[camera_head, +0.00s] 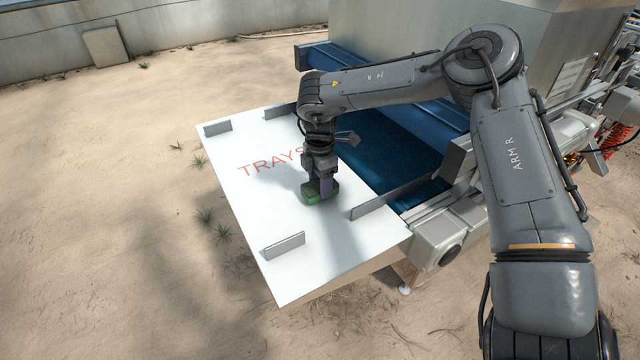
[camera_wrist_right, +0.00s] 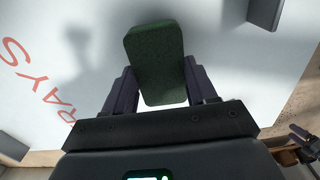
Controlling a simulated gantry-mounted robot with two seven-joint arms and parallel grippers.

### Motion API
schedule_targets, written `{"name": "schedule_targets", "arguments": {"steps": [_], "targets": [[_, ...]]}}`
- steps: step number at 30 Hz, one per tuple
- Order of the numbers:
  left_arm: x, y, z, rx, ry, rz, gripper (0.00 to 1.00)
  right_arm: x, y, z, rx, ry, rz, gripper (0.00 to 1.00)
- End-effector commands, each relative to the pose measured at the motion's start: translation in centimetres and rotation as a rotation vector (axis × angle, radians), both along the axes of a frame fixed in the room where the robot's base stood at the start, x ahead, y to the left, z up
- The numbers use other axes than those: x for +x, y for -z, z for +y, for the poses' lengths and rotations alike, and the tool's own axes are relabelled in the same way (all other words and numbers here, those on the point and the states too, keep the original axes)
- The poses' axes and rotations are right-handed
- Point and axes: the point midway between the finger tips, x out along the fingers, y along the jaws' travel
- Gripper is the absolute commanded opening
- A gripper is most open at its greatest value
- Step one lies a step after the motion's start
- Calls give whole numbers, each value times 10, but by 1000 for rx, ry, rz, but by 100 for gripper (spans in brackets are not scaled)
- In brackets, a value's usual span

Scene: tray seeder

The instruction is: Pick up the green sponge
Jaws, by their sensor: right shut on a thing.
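The green sponge (camera_head: 314,195) is at the middle of the white board (camera_head: 290,265) in the head view. My right gripper (camera_head: 322,190) points down over it, with its fingers on either side of the sponge. In the right wrist view the sponge (camera_wrist_right: 155,60) sits between the two dark fingers of my right gripper (camera_wrist_right: 158,88), which is shut on it.
Small grey upright plates stand on the board, one near the front (camera_head: 284,245) and one at the back left (camera_head: 217,128). A blue conveyor belt (camera_head: 365,150) runs beside the board on the right. Sandy ground (camera_head: 100,200) lies open to the left.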

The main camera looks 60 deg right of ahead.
Motion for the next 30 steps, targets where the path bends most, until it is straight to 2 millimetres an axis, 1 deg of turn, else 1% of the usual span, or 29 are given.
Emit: {"name": "schedule_targets", "arguments": {"steps": [1, 5, 15, 21, 27, 30], "targets": [[0, -5, 0, 0, 1, 0, 85, 1, -10, 0, 0, 0, -2, 29], [0, -15, 1, 4, 2, -1, 85, 0, -31, 0, -1, 1, -2, 29], [0, -39, 3, 14, 9, -1, 85, -57, -68, -26, 3, 3, -5, 29], [0, -48, 3, 14, 9, 0, 85, -83, -83, -37, 2, 1, -3, 29], [0, -53, 2, 9, 6, 0, 85, -98, -91, -45, 0, 1, -1, 29], [0, -54, 1, 5, 4, 0, 85, -103, -93, -47, 1, 1, -1, 29]]}}
